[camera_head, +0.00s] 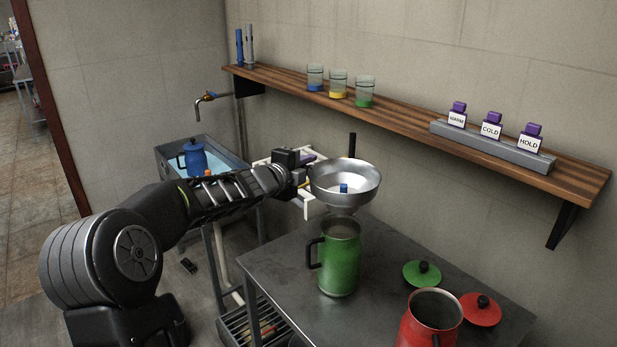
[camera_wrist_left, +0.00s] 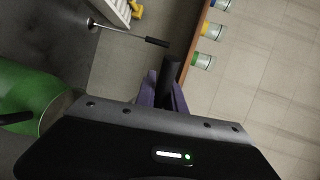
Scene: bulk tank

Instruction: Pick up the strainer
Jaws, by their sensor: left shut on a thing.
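The strainer (camera_head: 345,184) is a wide, shiny metal bowl with a narrow lower end. In the head view it appears over the mouth of the green can (camera_head: 340,262); whether they touch is unclear. A small blue piece shows inside the bowl. My left gripper (camera_head: 312,158) is at the bowl's far left side, shut on the strainer. In the left wrist view, its purple fingers (camera_wrist_left: 165,95) close around a black handle (camera_wrist_left: 171,76); the bowl is out of sight there. The right gripper is not in view.
A red can (camera_head: 431,322), a green lid (camera_head: 422,273) and a red lid (camera_head: 480,309) are on the dark table (camera_head: 270,262). A sink (camera_head: 178,152) with a blue can (camera_head: 196,160) is behind left. A wooden shelf (camera_head: 410,116) with glasses and labelled bottles runs along the wall.

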